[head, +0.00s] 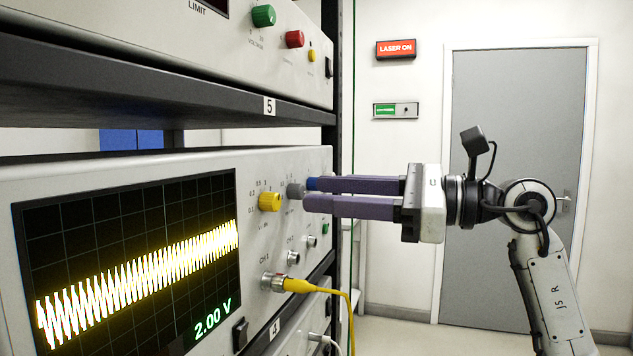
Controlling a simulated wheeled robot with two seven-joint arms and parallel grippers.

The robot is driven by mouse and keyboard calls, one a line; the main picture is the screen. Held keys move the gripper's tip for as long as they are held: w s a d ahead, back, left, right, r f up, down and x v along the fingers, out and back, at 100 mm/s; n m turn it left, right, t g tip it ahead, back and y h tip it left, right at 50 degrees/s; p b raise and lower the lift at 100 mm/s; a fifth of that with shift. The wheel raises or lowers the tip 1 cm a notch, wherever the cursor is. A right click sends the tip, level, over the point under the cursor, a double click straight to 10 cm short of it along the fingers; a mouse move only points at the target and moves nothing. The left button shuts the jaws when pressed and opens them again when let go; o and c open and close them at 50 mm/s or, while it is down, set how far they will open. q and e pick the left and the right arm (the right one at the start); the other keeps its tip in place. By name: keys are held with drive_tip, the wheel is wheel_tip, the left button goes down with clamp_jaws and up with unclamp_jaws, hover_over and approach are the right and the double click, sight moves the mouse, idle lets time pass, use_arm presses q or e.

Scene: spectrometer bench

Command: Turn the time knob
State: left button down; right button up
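The oscilloscope (150,165) stands on the shelf at the left, its front panel facing right. Its panel carries a yellow knob (270,202), a grey knob (295,191) and a blue knob (312,183), in a row running away from me. I cannot read which is labelled time. My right gripper (309,193) points left at the panel, its purple fingertips at the blue knob, which they partly hide. My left gripper is not in view.
A yellow cable (325,290) hangs from a connector below the knobs. Above, a shelf (150,95) bears another instrument (215,35) with green, red and yellow knobs. A rack post (344,100) stands behind the fingers. A grey door (510,110) is behind my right arm.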

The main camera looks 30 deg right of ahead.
sight(296, 192)
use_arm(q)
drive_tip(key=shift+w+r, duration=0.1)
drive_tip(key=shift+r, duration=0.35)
use_arm(e)
drive_tip(key=shift+x, duration=1.25)
clamp_jaws()
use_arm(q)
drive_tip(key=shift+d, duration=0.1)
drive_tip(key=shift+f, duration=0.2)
use_arm(e)
drive_tip(key=shift+f+n, duration=0.1)
drive_tip(key=shift+n, duration=0.2)
